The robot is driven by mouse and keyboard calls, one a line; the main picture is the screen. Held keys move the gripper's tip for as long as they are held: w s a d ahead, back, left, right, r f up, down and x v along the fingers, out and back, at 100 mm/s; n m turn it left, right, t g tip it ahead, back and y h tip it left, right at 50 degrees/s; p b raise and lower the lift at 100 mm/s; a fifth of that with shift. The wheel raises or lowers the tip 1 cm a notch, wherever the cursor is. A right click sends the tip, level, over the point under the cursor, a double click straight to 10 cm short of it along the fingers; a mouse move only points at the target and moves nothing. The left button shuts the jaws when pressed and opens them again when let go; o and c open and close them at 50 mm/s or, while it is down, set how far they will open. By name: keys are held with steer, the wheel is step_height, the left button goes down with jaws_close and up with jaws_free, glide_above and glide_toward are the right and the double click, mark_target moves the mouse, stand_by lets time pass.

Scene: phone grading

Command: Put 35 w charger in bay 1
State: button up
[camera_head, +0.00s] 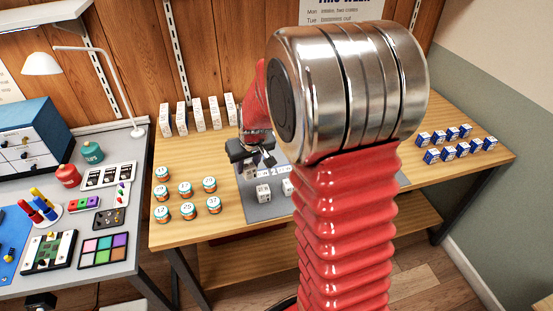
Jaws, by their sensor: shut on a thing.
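My gripper (262,158) is above the back left of a grey mat (262,213) on the wooden table. It is shut on a small white block (249,173), which shows just under the jaws; its marking is too small to read, so I cannot tell whether it is the 35 W charger. Another white block (263,193) stands on the mat in front of it. A further white block (287,187) is partly hidden by my arm. Pale number markings show near the gripper. My arm covers the mat's right part, so the bays cannot be made out clearly.
Several numbered tins (186,188) stand left of the mat. Tall white boxes (198,114) line the table's back. Blue-and-white boxes (462,149) stand at the right. A grey desk (136,207) with a lamp (42,64) adjoins on the left.

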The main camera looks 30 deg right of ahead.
steer(key=shift+n, duration=0.5)
steer(key=a, duration=0.3)
steer(key=w+a, duration=0.1)
steer(key=a, duration=0.7)
steer(key=shift+w+a+f, duration=0.15)
steer(key=shift+a, duration=0.45)
